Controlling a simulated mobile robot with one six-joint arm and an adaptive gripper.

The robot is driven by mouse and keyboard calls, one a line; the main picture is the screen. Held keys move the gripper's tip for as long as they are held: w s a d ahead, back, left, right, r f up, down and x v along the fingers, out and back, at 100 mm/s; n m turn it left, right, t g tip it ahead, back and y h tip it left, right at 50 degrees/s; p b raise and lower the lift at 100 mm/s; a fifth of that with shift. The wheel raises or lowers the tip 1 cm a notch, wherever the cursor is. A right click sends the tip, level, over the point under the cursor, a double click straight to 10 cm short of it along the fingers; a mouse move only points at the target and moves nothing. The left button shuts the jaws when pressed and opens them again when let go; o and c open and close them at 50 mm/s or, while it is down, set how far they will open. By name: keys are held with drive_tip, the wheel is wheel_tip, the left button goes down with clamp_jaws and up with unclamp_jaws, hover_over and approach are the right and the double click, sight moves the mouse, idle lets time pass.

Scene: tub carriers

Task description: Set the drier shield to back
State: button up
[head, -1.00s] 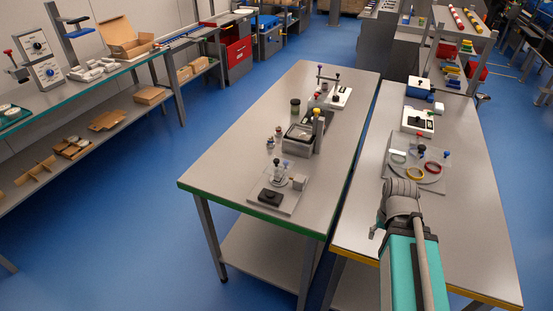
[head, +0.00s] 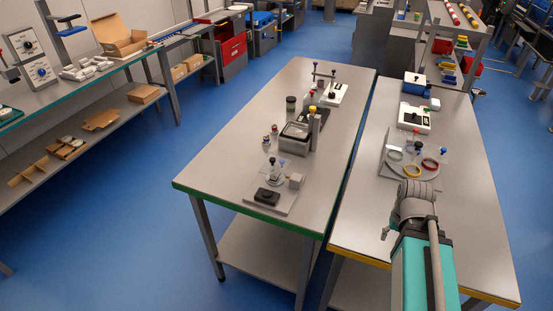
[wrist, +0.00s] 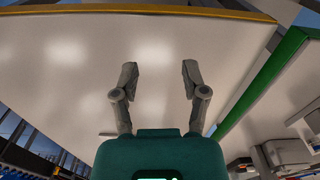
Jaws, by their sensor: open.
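No part is clearly marked as the drier shield. On the green-edged table, a grey box-like unit with a dark, glassy top (head: 296,135) may carry it, but its position is too small to tell. A yellow-topped post (head: 313,125) stands at its right side. My gripper (wrist: 159,75) is open and empty in the wrist view, its two fingers apart over a bare pale tabletop. In the head view my arm reaches over the yellow-edged table, to the right of and apart from that unit; the fingers are mostly hidden there.
A base plate with a black block (head: 268,195) lies at the green-edged table's near end. A round board with rings (head: 412,165) and a white box (head: 414,118) occupy the yellow-edged table. Blue floor (head: 150,200) is clear at left.

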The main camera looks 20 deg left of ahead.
drive_tip(key=shift+d, duration=0.2)
drive_tip(key=shift+o, duration=0.6)
wheel_tip(320, 180, up, 18)
drive_tip(key=n+p, duration=1.2)
drive_tip(key=p, duration=0.6)
hover_over(272, 159)
drive_tip(key=shift+f, duration=0.15)
wheel_tip(272, 159, down, 14)
drive_tip(key=b, duration=1.4)
drive_tip(key=shift+r, duration=0.2)
